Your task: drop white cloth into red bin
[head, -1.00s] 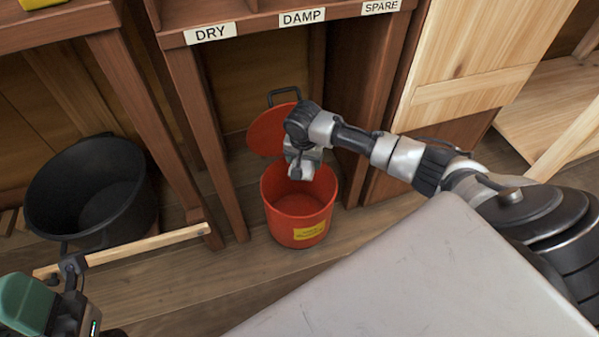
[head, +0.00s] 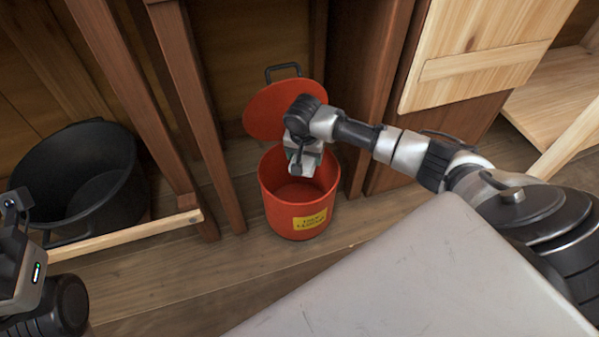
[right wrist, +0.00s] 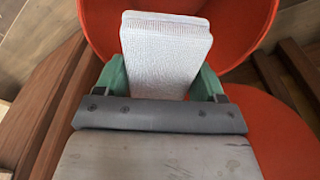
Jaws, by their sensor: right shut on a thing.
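The white cloth (right wrist: 165,50) is a folded, textured pad between the green fingers of my right gripper (right wrist: 160,75) in the right wrist view. In the head view that gripper (head: 303,160) points down over the mouth of the red bin (head: 299,211), near its back rim. The bin stands upright on the floor with a yellow label on its front. Its red lid (head: 270,108) is raised behind it. The cloth is mostly hidden by the gripper in the head view. Part of my left wrist shows at the left edge; its fingers are out of frame.
A black tub (head: 88,180) stands left of the bin, with a wooden rail (head: 130,237) in front. Brown posts (head: 190,100) flank the bin's bay. A pale panel (head: 480,50) is at right. A grey surface (head: 420,270) fills the lower right foreground.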

